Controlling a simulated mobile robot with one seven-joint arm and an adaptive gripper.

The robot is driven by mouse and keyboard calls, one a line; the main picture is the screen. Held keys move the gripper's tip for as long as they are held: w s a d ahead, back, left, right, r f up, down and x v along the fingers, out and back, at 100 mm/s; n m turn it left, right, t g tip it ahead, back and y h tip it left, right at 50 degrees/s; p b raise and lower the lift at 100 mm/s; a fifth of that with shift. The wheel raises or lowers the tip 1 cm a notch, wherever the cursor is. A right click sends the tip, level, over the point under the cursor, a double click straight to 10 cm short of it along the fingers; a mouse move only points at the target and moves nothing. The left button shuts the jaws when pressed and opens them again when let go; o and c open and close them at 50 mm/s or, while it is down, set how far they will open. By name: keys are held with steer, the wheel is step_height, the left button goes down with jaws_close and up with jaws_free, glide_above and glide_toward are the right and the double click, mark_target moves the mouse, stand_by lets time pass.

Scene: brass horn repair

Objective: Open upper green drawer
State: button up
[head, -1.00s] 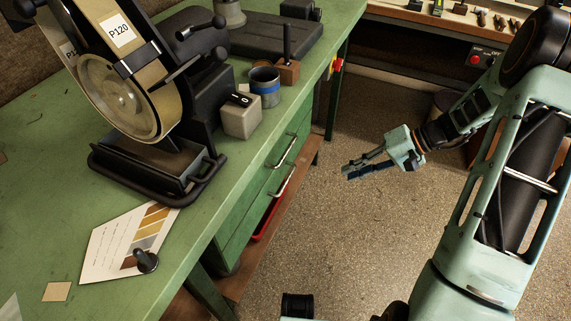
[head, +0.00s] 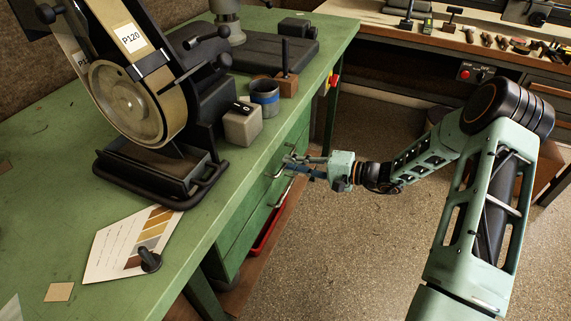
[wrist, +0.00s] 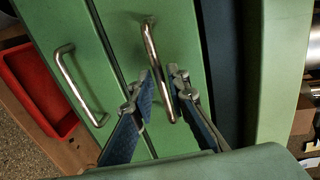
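The upper green drawer (wrist: 122,22) is shut, high in the green bench. Its metal bar handle (wrist: 149,45) shows in the wrist view and is partly hidden behind my gripper in the head view. My gripper (head: 291,166) is at the drawer fronts, by the upper handle. In the wrist view my gripper (wrist: 161,84) is open, with one finger on each side of the upper handle's line. I cannot tell whether the fingers touch the bar. The lower drawer's handle (wrist: 75,85) is to the left in the wrist view, clear of the fingers.
A red bin (wrist: 38,88) sits on the wooden shelf below the drawers. On the green bench top (head: 60,190) stand a belt grinder (head: 125,100), a switch box (head: 242,125) and a blue-banded cup (head: 265,97). The floor (head: 340,240) beside the drawers is open.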

steer(key=shift+x, duration=1.2)
jaws_close()
steer(key=f+b+v, duration=0.1)
steer(key=f+v, duration=0.2)
steer(key=v, duration=1.1)
steer(key=d+f+b+v, duration=0.1)
steer(key=f+b+v, duration=0.1)
steer(key=v, duration=1.2)
steer(key=shift+s+f+b, duration=0.15)
steer(key=shift+f+b, duration=0.15)
steer(key=shift+f, duration=0.15)
